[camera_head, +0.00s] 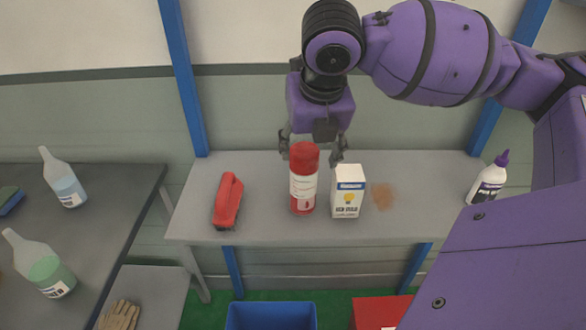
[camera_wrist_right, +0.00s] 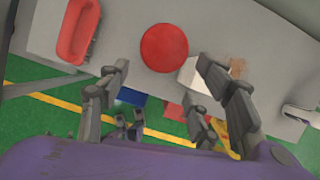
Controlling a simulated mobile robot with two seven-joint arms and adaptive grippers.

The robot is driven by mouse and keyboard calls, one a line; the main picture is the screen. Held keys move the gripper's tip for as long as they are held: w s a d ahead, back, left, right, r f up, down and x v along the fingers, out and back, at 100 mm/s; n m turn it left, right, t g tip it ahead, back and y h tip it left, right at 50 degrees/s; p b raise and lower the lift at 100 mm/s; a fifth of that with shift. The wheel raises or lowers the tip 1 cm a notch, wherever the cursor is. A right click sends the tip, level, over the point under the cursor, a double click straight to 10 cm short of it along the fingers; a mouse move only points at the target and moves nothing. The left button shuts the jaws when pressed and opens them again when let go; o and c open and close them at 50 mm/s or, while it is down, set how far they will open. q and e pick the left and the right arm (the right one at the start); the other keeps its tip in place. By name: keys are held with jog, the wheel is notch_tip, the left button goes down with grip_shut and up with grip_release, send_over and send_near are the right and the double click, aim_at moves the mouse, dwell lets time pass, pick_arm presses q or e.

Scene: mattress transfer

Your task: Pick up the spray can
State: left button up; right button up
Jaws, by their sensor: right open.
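The spray can (camera_head: 303,185) is red with a white label and a red cap, and stands upright on the grey table. My right gripper (camera_head: 312,146) is open, with its fingers pointing down, one on each side of the can's cap in the head view. In the right wrist view the can's round red top (camera_wrist_right: 164,48) shows beyond the open right fingers (camera_wrist_right: 165,85), apart from them. I cannot tell the exact height gap. My left gripper does not clearly show in the head view.
The grey table (camera_head: 265,180) also holds a red brush (camera_head: 228,200), a white carton (camera_head: 347,191) close right of the can, a brown stain (camera_head: 383,196) and a white bottle (camera_head: 488,180). A blue bin (camera_head: 270,316) and red box (camera_head: 380,311) stand in front, below.

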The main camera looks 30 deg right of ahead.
aim_at(306, 168)
jog(key=f, duration=0.3)
jog(key=shift+d, duration=0.25)
jog(key=x, duration=0.2)
jog(key=shift+w+f+b, duration=0.2)
jog(key=shift+b, duration=0.1)
jog(key=shift+w+f, duration=0.2)
jog(key=shift+f, duration=0.05)
jog(key=shift+x, duration=0.75)
jog(key=x, duration=0.2)
jog(key=shift+w+f, duration=0.25)
jog(key=shift+w, duration=0.1)
jog(key=shift+w+d+f, duration=0.2)
jog(key=shift+w+f, duration=0.05)
jog(key=shift+f, duration=0.2)
jog(key=c, duration=1.2)
pick_arm(q)
jog(key=shift+g, duration=0.3)
jog(key=s+f, duration=0.1)
jog(key=s+a+f, duration=0.1)
jog(key=s, duration=0.1)
jog(key=shift+s+f, duration=0.15)
jog(key=shift+s, duration=0.15)
pick_arm(e)
jog(key=shift+r, duration=0.15)
